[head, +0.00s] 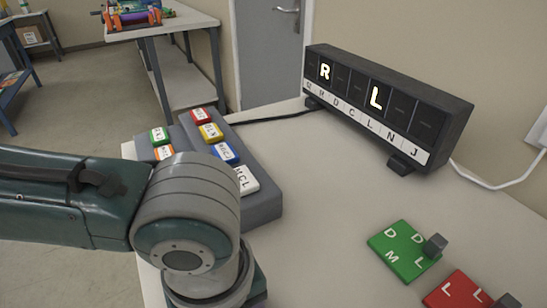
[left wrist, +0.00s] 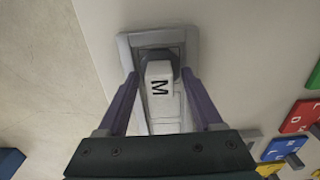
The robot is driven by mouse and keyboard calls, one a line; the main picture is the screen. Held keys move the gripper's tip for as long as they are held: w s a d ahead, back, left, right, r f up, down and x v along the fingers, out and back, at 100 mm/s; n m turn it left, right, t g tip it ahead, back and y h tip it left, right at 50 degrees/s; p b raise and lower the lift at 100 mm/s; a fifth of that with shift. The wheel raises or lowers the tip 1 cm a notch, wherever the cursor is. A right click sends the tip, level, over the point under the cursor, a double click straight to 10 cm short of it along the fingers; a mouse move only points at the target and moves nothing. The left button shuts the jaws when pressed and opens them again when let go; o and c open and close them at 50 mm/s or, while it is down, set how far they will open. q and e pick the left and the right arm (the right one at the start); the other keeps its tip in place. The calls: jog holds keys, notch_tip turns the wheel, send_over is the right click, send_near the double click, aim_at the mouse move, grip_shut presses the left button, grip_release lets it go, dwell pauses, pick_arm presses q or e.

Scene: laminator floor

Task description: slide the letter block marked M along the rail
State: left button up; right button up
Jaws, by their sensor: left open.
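In the left wrist view a white block marked M (left wrist: 158,85) sits on a narrow pale grey track with a raised frame (left wrist: 124,48) at its far end. My left gripper (left wrist: 160,74) is open, with one purple finger on each side of the block. I cannot tell whether either finger touches it. In the head view my left arm comes in from the left, and its wrist hides the gripper, the M block and the track. My right gripper is in neither view.
A dark display (head: 385,105) with lit R and L stands at the table's back. A grey console (head: 262,207) with several coloured lettered keys is beside my arm. A green lettered plate (head: 398,247) and a red one (head: 455,292) lie front right. The table's middle (head: 320,190) is clear.

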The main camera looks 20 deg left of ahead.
pick_arm(q)
notch_tip(320, 180, up, 10)
jog(key=shift+f+p, duration=0.1)
jog(key=shift+p, duration=1.05)
jog(key=shift+d, duration=0.15)
